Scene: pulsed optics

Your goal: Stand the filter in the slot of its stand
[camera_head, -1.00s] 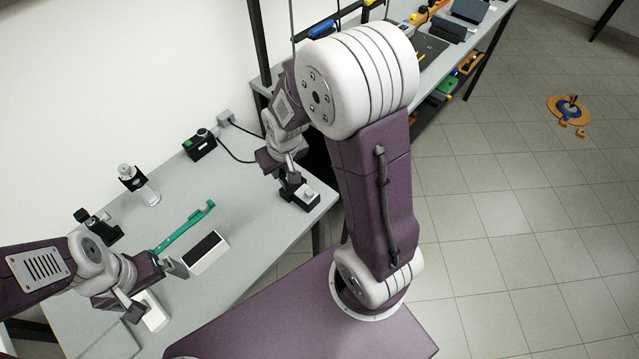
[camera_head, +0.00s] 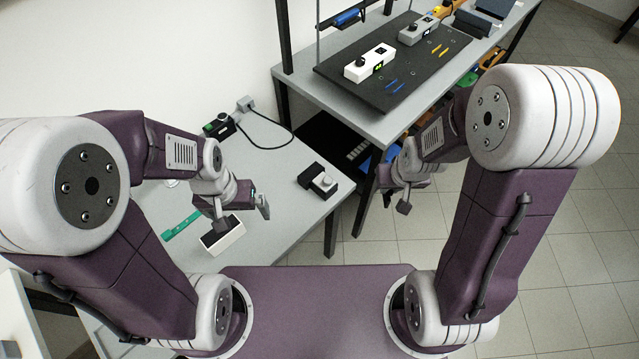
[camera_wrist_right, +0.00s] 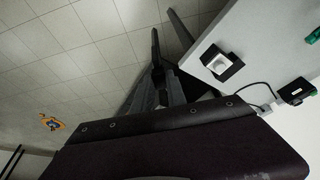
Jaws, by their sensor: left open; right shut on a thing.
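My right gripper (camera_head: 404,196) is past the table's right edge, above the floor. It is shut on a small dark piece (camera_head: 403,208), which may be the filter; its shape is unclear. In the right wrist view, dark fingers (camera_wrist_right: 166,66) point away from the table and the held piece cannot be told apart. My left gripper (camera_head: 241,212) is open, over a white box with a dark top (camera_head: 228,240). A black block with a white square part (camera_head: 318,180) stands at the table's right edge, also in the right wrist view (camera_wrist_right: 222,65). No slot is clearly visible.
A green strip (camera_head: 180,225) lies left of the white box. A small black device (camera_head: 219,126) with a cable sits at the table's back. A second bench holds a black board (camera_head: 372,92) with a white device (camera_head: 370,63) and a grey device (camera_head: 418,30).

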